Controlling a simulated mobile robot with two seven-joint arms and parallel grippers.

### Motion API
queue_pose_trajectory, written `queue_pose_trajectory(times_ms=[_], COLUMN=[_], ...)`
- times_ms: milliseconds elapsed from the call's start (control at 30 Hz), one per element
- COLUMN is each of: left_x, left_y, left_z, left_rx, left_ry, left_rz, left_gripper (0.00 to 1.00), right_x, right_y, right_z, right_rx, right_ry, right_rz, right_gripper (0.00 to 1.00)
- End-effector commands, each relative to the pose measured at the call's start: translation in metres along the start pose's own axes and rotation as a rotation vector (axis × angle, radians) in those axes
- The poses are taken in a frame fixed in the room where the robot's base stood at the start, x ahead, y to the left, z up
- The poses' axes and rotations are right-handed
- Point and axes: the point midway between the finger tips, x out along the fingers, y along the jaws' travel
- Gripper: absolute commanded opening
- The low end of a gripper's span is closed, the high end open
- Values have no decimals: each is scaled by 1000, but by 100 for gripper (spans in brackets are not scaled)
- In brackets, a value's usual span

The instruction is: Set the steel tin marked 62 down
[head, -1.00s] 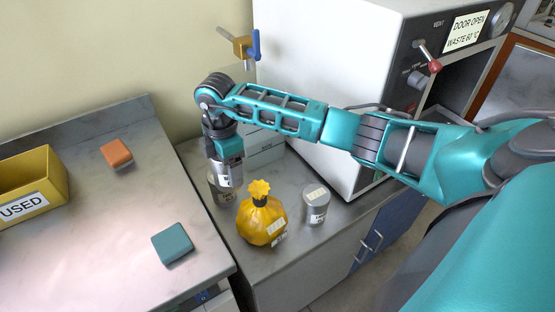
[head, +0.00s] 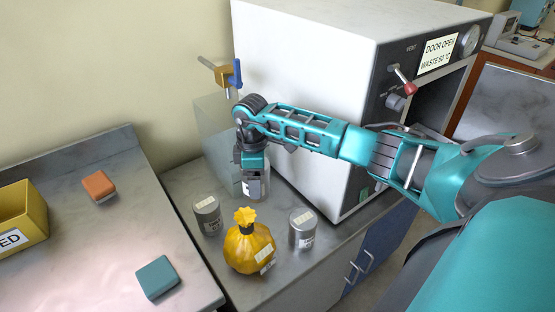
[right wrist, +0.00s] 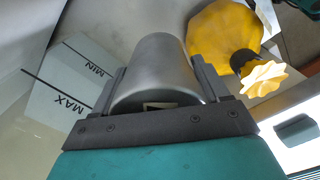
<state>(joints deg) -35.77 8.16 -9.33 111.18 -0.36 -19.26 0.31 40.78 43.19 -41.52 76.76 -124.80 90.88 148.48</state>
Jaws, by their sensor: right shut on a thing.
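My right gripper (head: 255,172) points down over the back of the grey side counter (head: 180,182). It is shut on a steel tin (head: 259,189), mostly hidden by the gripper in the head view. In the right wrist view the grey tin (right wrist: 160,62) sits between both fingers (right wrist: 158,92). Its number is not readable, and I cannot tell whether its base touches the counter. Two similar labelled tins stand upright on the counter: one to the left (head: 207,214) and one to the right (head: 302,230); their numbers are too small to read. My left gripper is out of view.
A yellow tied bag (head: 249,249) stands between the standing tins, in front of the held tin. A clear panel marked MIN and MAX (right wrist: 72,88) is close beside the gripper. The white incubator (head: 300,70) rises at right. A brass valve with blue handle (head: 228,74) is behind.

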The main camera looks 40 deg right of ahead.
Motion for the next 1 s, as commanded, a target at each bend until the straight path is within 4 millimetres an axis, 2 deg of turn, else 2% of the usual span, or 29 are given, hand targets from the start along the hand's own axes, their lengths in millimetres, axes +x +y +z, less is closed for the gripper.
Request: queue_pose_trajectory(times_ms=[33, 100, 333, 467, 500, 600, 800, 1000], left_x=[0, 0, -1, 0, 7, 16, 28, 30], left_y=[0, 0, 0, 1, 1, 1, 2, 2], left_z=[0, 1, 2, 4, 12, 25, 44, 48], left_rx=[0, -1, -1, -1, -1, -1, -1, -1], left_ry=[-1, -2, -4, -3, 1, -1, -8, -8], left_rz=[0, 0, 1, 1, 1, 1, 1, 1], left_gripper=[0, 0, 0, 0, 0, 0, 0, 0], right_x=[0, -1, -1, 31, 45, 64, 83, 88], right_y=[8, 18, 43, 39, 39, 40, 40, 40], right_z=[13, 26, 64, 60, 59, 59, 59, 59], right_rx=[5, 4, 4, -1, -1, -2, -2, -2], right_ry=[-2, -1, 0, 0, 1, 2, 2, 1], right_rz=[2, 2, 2, -4, -2, 1, 2, 1], right_gripper=[33, 33, 33, 33, 33, 33, 33, 33])
